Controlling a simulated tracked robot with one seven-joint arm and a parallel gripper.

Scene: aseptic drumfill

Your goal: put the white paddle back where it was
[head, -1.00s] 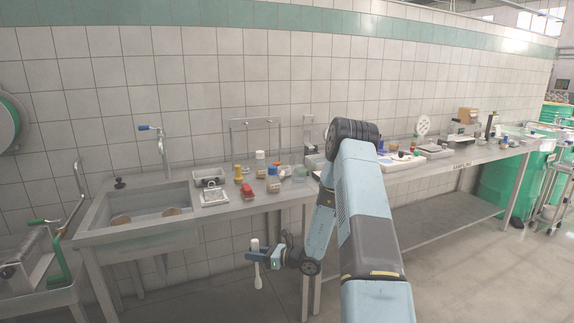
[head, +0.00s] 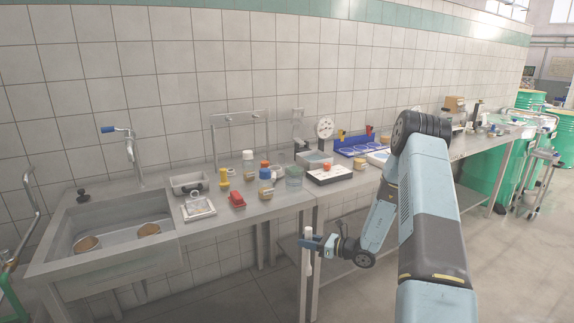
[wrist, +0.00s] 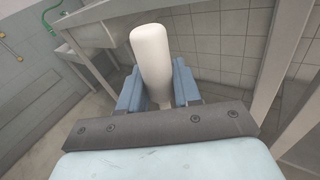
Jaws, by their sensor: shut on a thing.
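The white paddle (head: 309,265) hangs upright in my gripper (head: 312,243), in front of the bench and below the level of its top. My gripper is shut on its shaft, with one end sticking up above the fingers and the longer part hanging down. In the wrist view the rounded white end of the paddle (wrist: 152,50) stands between the two blue fingers (wrist: 155,88). A metal rail frame with small hooks (head: 240,115) is on the tiled wall behind the bench; nothing is seen hanging on it.
A steel sink (head: 115,235) with two round brown-topped items is at the left. The bench carries a red item (head: 237,200), a yellow item (head: 223,178), jars, a steel pan (head: 188,182) and a black-and-white device (head: 330,175). Bench legs stand close behind my gripper. Green drums are far right.

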